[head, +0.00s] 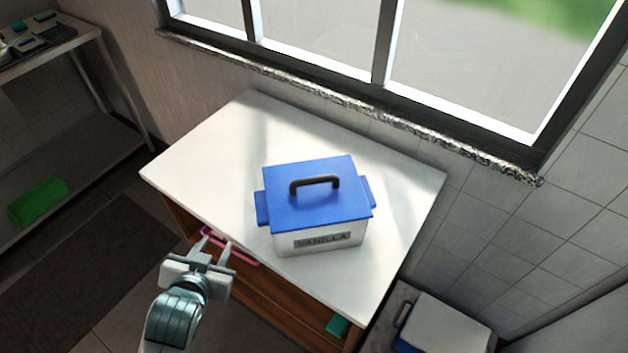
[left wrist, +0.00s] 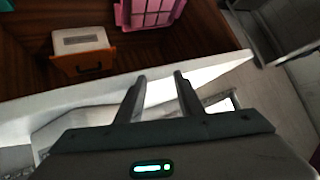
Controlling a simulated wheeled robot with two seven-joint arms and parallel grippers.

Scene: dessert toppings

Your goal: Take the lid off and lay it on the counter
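A white box labelled VANILLA (head: 321,240) stands upright on the white counter (head: 215,148). Its blue lid (head: 285,205) is on top, with a dark arched handle (head: 314,182) standing up in the middle. My left gripper (head: 217,240) is open and empty in the head view, in front of the counter's front edge, to the left of the box and apart from it. In the left wrist view its two fingers (left wrist: 158,85) are spread with nothing between them. The box and lid cannot be made out in the left wrist view. My right gripper is not in view.
A window sill (head: 340,108) runs behind. The counter is bare left of the box. A white-topped container (head: 445,325) stands at lower right.

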